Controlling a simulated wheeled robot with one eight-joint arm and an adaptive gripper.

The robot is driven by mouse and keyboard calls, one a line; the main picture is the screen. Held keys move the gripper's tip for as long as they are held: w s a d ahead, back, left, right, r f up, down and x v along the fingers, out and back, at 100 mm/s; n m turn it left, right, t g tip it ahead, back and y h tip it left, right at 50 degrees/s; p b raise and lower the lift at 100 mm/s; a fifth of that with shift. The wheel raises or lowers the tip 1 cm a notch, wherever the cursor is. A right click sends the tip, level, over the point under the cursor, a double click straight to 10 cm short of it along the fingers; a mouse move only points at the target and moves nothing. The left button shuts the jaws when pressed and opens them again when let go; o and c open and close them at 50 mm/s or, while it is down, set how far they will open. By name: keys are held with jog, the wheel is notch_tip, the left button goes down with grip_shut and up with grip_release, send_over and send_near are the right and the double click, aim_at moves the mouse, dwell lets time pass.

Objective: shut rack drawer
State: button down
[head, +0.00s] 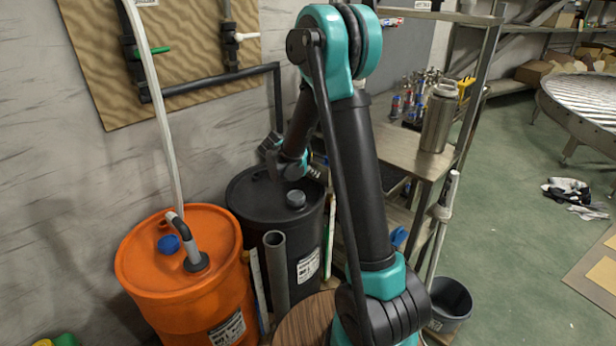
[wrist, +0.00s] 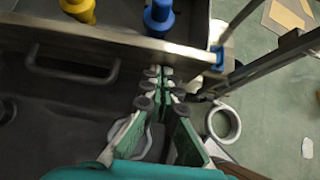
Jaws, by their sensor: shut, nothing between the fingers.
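How far the drawer stands out is unclear. In the head view, the steel rack (head: 425,165) stands right of my arm, which hides part of it and my fingertips.
A black drum (head: 250,205) and an orange drum (head: 185,285) stand along the wall left of my arm. A dark bucket (head: 450,303) is on the floor by the rack. Green floor right of it is mostly clear.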

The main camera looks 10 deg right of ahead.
jog(key=w+d, duration=0.3)
jog(key=d, duration=0.1)
jog(key=w+d, duration=0.3)
jog(key=d, duration=0.1)
jog(key=w+d, duration=0.3)
jog(key=d, duration=0.1)
jog(key=shift+d, duration=0.2)
jog(key=shift+w+d, duration=0.35)
jog(key=shift+d, duration=0.05)
jog(key=shift+d+r, duration=0.1)
